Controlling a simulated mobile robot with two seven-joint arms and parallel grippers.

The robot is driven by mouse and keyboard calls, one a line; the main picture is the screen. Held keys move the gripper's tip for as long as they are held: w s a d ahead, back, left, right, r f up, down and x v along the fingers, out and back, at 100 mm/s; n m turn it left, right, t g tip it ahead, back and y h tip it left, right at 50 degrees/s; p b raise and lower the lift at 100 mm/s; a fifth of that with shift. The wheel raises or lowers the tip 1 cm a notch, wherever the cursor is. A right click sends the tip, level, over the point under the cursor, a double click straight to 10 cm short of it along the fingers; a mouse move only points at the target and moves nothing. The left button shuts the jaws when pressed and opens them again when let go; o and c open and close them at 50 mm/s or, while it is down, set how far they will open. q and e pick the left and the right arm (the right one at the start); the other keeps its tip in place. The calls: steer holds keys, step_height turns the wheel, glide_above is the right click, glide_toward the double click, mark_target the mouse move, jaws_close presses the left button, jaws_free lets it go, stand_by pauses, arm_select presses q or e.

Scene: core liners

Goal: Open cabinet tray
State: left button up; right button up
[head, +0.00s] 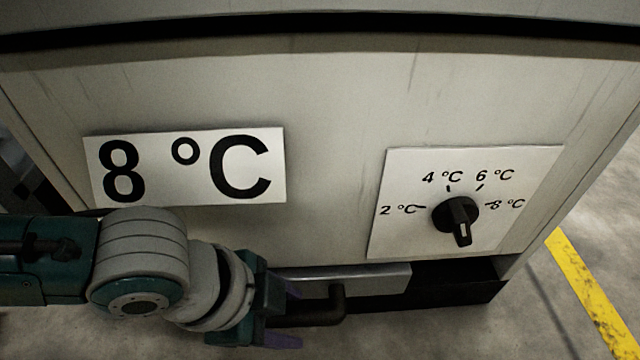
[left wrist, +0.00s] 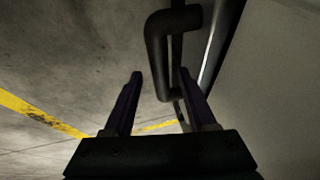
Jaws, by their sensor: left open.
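The cabinet (head: 330,110) is a large pale grey box. Low on its front is the tray, seen as a light metal strip (head: 375,276). A dark bent bar handle (head: 337,299) stands out from it; it also shows in the left wrist view (left wrist: 158,50). My left gripper (head: 292,315) is open at the handle, its purple fingers to either side of the bar's line. In the left wrist view the bar's end lies between the fingertips (left wrist: 161,80); I cannot tell whether they touch it. My right gripper is not in view.
A white "8 °C" sign (head: 225,165) is on the cabinet front. A dial plate (head: 400,235) with a black knob (head: 456,214) is at the right, above the tray. Bare concrete floor with a yellow line (head: 590,300) lies to the right.

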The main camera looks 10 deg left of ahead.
arm_select(q)
jaws_close()
stand_by(0.3)
stand_by(1.1)
